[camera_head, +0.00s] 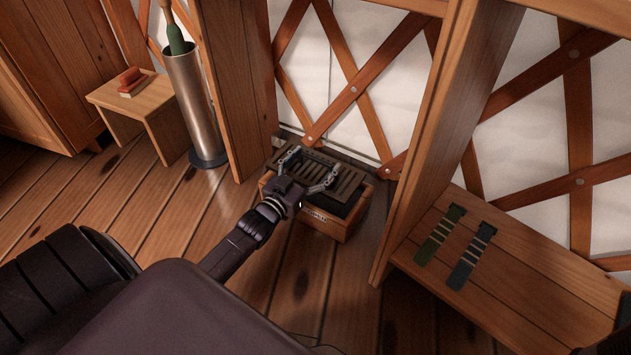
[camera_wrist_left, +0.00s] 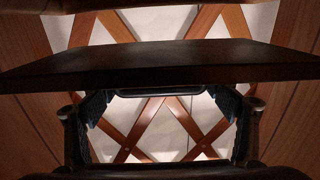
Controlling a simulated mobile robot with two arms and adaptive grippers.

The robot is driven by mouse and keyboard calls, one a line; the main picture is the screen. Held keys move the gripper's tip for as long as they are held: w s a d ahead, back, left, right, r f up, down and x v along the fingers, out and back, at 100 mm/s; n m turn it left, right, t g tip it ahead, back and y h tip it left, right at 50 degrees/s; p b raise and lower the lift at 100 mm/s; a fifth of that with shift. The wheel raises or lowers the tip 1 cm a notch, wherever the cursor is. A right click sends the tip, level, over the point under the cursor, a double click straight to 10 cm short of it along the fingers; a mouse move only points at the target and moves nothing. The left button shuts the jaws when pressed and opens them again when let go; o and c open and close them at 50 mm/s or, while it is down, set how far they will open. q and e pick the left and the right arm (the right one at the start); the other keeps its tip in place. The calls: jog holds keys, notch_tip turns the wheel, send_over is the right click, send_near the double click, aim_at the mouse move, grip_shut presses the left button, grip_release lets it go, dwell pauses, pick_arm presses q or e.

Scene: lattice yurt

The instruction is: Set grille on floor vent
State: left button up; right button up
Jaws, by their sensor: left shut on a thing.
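The grille (camera_head: 347,186) is a dark brown slatted panel. My left gripper (camera_head: 311,168) is shut on it, with one finger toward each side of its middle. The floor vent (camera_head: 335,226) is a low wooden box with a dark top opening, partly hidden under the grille and my gripper. The grille lies over the back part of the box, and dark opening shows at the front. I cannot tell whether they touch. In the left wrist view, the grille (camera_wrist_left: 160,62) shows nearly edge-on as a dark, slightly tilted band above the fingers.
A wooden post (camera_head: 232,85) and the lattice wall (camera_head: 335,75) stand behind the vent. A panel (camera_head: 430,130) and a low bench (camera_head: 540,270) with two banded straps stand right. A metal cylinder (camera_head: 193,105) and a stool (camera_head: 135,105) are left. Floor in front is clear.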

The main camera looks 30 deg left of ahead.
aim_at(316, 173)
pick_arm(q)
jog(key=shift+f+b, duration=1.7)
jog(key=shift+f, duration=0.6)
jog(key=shift+f, duration=0.5)
jog(key=shift+f, duration=0.1)
jog(key=o, duration=1.6)
jog(key=shift+c, duration=0.2)
